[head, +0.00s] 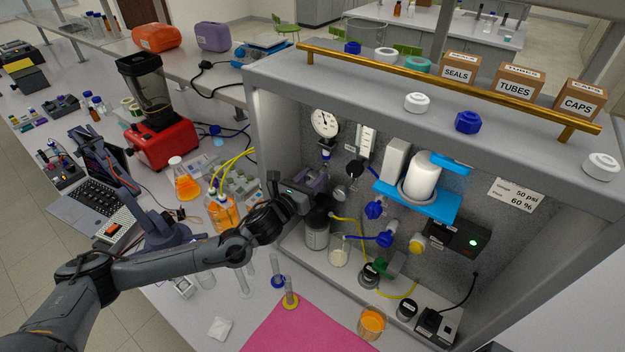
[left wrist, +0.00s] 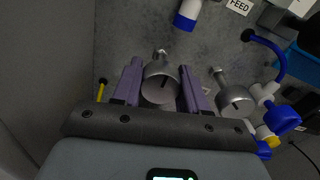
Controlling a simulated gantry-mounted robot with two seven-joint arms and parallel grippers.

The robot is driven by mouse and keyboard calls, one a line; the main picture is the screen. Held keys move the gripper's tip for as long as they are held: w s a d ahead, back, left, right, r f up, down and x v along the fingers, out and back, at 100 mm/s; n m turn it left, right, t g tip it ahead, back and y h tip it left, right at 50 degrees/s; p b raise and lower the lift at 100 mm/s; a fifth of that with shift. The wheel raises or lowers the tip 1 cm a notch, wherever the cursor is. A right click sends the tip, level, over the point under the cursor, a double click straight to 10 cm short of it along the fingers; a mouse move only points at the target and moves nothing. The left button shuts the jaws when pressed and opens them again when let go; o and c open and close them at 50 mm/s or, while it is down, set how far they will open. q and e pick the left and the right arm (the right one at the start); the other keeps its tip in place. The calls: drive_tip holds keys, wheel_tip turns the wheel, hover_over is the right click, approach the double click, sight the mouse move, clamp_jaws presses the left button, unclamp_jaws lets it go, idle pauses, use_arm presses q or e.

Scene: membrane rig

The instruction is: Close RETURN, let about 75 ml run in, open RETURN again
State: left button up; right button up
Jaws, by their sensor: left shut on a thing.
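My left gripper (head: 318,184) reaches into the rig cabinet at its left side. In the left wrist view its purple fingers (left wrist: 160,68) are shut on a grey metal valve knob (left wrist: 161,88), one finger on each side. No RETURN label is readable, so I cannot tell from the lettering which valve it is. A second grey knob (left wrist: 232,98) stands free to the right, and a FEED label (left wrist: 240,5) shows above. A glass beaker (head: 340,251) with pale contents stands on the rig floor; its level is too small to read. My right gripper is not in view.
A pressure gauge (head: 325,122) and a white membrane housing (head: 422,180) are on the rig's back panel.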

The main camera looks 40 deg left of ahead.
use_arm(q)
drive_tip(key=o, duration=1.1)
drive_tip(key=shift+c, duration=0.2)
drive_tip(key=shift+s, duration=0.1)
drive_tip(key=s+b, duration=0.2)
drive_tip(key=s, duration=0.8)
drive_tip(key=shift+s+d, duration=0.35)
drive_tip(key=shift+d, duration=0.05)
